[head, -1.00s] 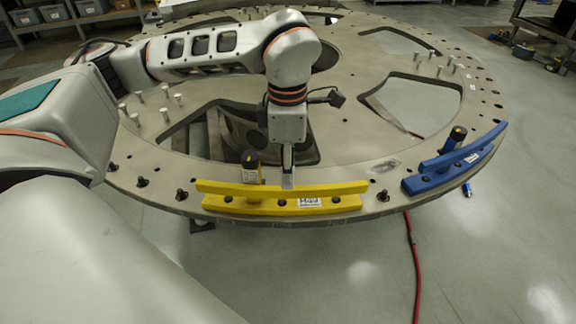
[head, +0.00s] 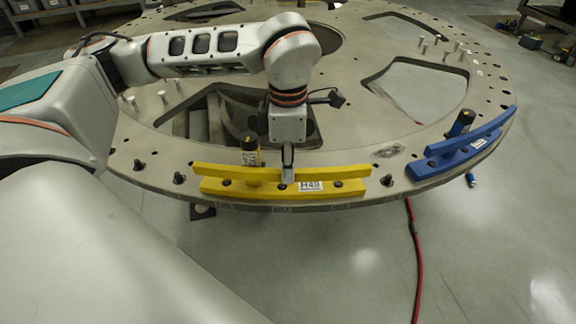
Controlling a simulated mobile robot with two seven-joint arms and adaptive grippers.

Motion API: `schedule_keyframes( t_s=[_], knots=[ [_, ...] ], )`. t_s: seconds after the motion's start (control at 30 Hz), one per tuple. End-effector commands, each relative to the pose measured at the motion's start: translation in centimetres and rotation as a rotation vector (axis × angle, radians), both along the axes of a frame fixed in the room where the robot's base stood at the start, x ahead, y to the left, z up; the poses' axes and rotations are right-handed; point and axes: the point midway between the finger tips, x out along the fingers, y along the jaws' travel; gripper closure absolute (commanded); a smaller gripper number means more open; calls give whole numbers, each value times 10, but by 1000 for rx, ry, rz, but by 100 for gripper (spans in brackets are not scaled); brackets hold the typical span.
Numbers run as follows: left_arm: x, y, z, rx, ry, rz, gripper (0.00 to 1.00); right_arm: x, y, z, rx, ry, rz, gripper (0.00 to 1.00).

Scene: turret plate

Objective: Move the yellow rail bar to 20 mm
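The yellow rail bar (head: 222,173) lies along the near rim of the turret plate, above a yellow base (head: 245,190) with a white label marked H49. A black cylinder with a yellow band (head: 250,146) stands behind the bar's left half. My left gripper (head: 288,176) points straight down at the middle of the bar, with its fingers overlapping the bar in view. The fingers look close together, but I cannot see whether they grip the bar. My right gripper is not in view.
A blue rail bar (head: 470,138) on a blue base sits on the rim at right, with a similar black cylinder. Dark bolts stand along the plate rim (head: 395,168), which has large cut-outs. A red cable (head: 413,250) runs on the floor.

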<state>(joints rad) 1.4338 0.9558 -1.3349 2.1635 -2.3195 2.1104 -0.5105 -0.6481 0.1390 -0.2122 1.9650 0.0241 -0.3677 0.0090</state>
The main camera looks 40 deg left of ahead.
Motion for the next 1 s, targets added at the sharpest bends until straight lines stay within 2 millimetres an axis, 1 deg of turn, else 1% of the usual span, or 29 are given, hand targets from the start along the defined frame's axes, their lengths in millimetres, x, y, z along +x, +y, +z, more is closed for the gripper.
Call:
schedule_keyframes(
  t_s=[0.47, 1.0],
  knots=[
    [-1, -1, 0, 0, 4, -2, 100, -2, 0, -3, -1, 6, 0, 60],
    [-1, -1, 7, -1, 2, -1, 100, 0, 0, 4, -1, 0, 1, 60]
  ],
)
